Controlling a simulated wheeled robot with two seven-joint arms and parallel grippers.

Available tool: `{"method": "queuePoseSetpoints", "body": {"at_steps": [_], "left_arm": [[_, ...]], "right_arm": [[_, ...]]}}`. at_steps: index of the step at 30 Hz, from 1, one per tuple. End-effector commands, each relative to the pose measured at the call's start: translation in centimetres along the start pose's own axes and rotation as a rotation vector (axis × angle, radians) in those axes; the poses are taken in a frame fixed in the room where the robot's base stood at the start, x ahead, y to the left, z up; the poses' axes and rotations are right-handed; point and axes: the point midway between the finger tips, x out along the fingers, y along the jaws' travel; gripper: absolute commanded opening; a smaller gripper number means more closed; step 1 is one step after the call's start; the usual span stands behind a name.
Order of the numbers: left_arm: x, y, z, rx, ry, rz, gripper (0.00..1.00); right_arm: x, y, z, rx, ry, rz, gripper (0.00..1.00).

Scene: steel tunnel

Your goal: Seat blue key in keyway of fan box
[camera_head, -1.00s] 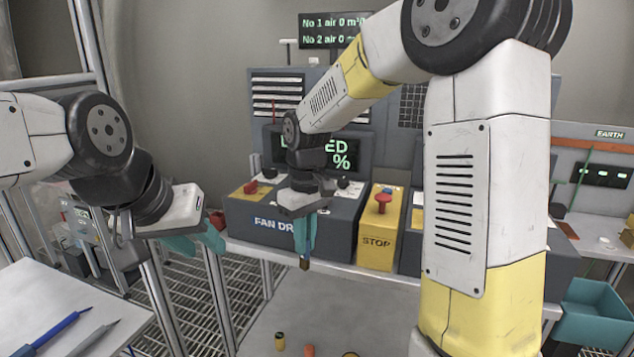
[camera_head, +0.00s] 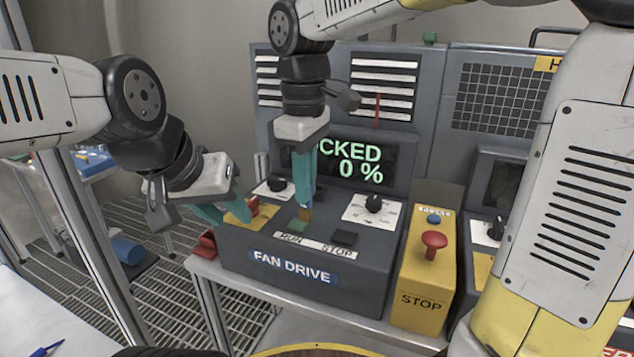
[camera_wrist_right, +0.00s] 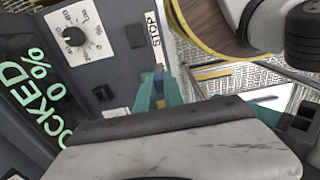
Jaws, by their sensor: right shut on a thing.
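My right gripper (camera_head: 305,175) hangs fingers-down over the front panel of the grey fan box (camera_head: 290,285), shut on the key. The key's brassy tip (camera_head: 305,214) shows below the fingers, just above the panel behind the green RUN button (camera_head: 298,226). In the right wrist view a blue and tan piece of the key (camera_wrist_right: 159,86) shows between the teal fingers. I cannot tell whether the tip touches the panel, and no keyway shows clearly. My left gripper (camera_head: 222,208) looks open and empty, beside the yellow plate (camera_head: 238,217) with a red knob at the box's left end.
The box display (camera_head: 350,162) reads partly "OCKED" and 0 %. A black knob (camera_head: 373,203) stands right of the key. The yellow STOP box (camera_head: 425,280) with a red button is further right. A red tray (camera_head: 204,243) sits at the bench's left edge.

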Motion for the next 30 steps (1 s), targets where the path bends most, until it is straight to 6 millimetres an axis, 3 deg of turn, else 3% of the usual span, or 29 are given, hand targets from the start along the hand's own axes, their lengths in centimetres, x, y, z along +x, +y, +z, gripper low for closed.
{"method": "queuePoseSetpoints", "body": {"at_steps": [5, 15, 21, 26, 30], "left_arm": [[0.0, 0.0, 0.0, 0.000, 0.001, 0.000, 0.36], [0.0, 0.0, 0.0, 0.000, 0.000, 0.000, 0.36], [0.0, 0.0, 0.0, 0.000, 0.000, 0.000, 0.36], [0.0, 0.0, 0.0, 0.000, 0.000, 0.000, 0.36], [0.0, 0.0, 0.0, 0.000, 0.000, 0.000, 0.36]], "right_arm": [[0.1, 1.6, -0.5, -0.001, 0.000, -0.001, 0.00], [1.1, 10.3, -2.9, 0.001, -0.002, -0.001, 0.00], [1.4, 14.2, -4.0, -0.001, -0.001, -0.001, 0.00], [1.5, 15.4, -4.2, -0.002, 0.000, 0.000, 0.00], [2.7, 15.4, -4.2, -0.003, -0.003, -0.002, 0.00]]}}
